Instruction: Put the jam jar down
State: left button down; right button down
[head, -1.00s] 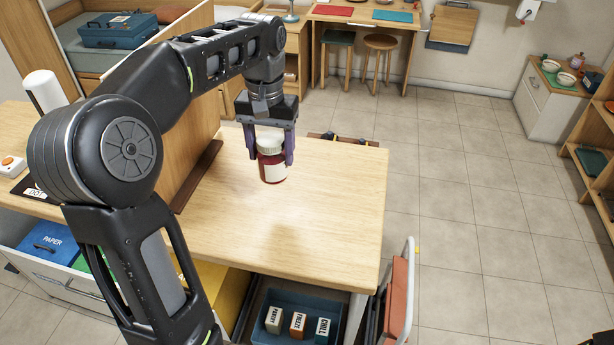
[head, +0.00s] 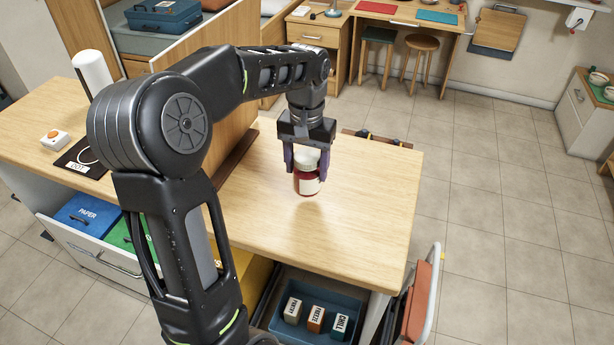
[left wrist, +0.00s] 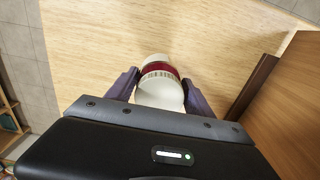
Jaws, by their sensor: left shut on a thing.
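The jam jar (head: 307,178) is dark red with a white lid and a pale label. My left gripper (head: 306,165) is shut on it from above, with one finger on each side near the lid. The jar is upright over the wooden counter top (head: 365,215); I cannot tell for certain whether its base touches the wood. In the left wrist view the jar (left wrist: 160,85) shows between the two fingers (left wrist: 160,88), with a barcode on its label. My right gripper is not in view.
The counter around the jar is clear. A dark strip and wooden panel (head: 188,70) stand to the left. Below the front edge, an open drawer holds a blue bin (head: 270,320) with small boxes. A red folding item (head: 418,300) stands at the right corner.

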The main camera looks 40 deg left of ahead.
aim_at(306, 179)
pick_arm(q)
jog(key=shift+f+p, duration=0.3)
jog(key=shift+f, duration=1.55)
jog(key=shift+f, duration=0.25)
jog(key=shift+c, duration=1.9)
grip_release()
jog(key=shift+r, duration=0.1)
notch_tip(306, 179, up, 12)
jog(key=shift+r, duration=0.15)
